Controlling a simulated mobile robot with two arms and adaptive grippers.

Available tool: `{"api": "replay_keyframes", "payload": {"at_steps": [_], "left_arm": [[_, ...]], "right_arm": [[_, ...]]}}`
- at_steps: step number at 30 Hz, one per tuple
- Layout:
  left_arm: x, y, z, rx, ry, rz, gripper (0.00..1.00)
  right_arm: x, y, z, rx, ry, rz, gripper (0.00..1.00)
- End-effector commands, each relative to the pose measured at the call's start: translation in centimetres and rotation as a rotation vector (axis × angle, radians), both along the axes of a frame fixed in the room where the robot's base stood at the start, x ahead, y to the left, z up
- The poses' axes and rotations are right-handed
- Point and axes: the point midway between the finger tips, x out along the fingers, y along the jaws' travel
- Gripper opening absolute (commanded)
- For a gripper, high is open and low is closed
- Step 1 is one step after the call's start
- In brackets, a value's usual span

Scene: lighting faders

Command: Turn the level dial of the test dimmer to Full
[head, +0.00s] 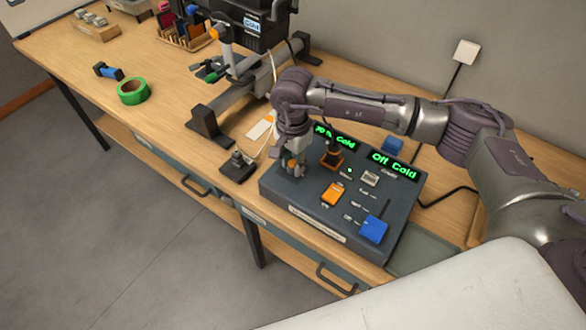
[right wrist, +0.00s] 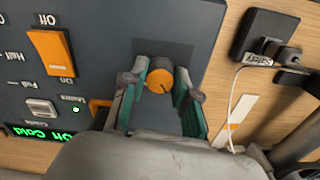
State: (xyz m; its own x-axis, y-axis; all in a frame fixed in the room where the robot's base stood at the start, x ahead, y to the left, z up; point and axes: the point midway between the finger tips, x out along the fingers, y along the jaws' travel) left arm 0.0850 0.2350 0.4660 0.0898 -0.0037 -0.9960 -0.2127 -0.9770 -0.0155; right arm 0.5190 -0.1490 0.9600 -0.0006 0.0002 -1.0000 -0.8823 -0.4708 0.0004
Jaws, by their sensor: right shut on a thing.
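The dark control box (head: 390,239) stands on the bench under my right arm. Its round orange dial (right wrist: 159,80) has a short dark pointer mark and shows between my fingers in the right wrist view. My right gripper (head: 294,167) points down at the left end of the box and is shut on the dial; its fingertips also show in the right wrist view (right wrist: 160,82). One green display (head: 394,166) reads "Off Cold"; the other (head: 336,137) is partly covered by my arm. My left gripper is not in view.
On the box are an orange rocker switch (head: 333,194), a blue fader cap (head: 373,229) and a grey button (head: 370,179). A small black block (head: 238,167) with a cable stands just left of the box. Green tape (head: 133,91) lies farther left on open bench.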

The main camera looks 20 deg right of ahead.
Motion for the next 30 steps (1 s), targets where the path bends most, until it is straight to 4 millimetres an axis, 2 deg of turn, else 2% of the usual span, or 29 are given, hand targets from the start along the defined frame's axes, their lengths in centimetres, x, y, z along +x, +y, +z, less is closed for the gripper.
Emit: {"api": "replay_keyframes", "payload": {"at_steps": [1, 9, 30], "left_arm": [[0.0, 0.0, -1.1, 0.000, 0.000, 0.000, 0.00], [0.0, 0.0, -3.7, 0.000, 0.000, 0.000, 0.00], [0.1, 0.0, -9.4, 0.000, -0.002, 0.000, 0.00]], "right_arm": [[0.1, -0.1, -0.5, -0.001, -0.004, -0.044, 0.00], [0.1, -0.1, -0.4, -0.001, -0.004, -0.300, 0.00], [0.1, -0.1, -0.2, 0.000, -0.004, -0.965, 0.00]]}}
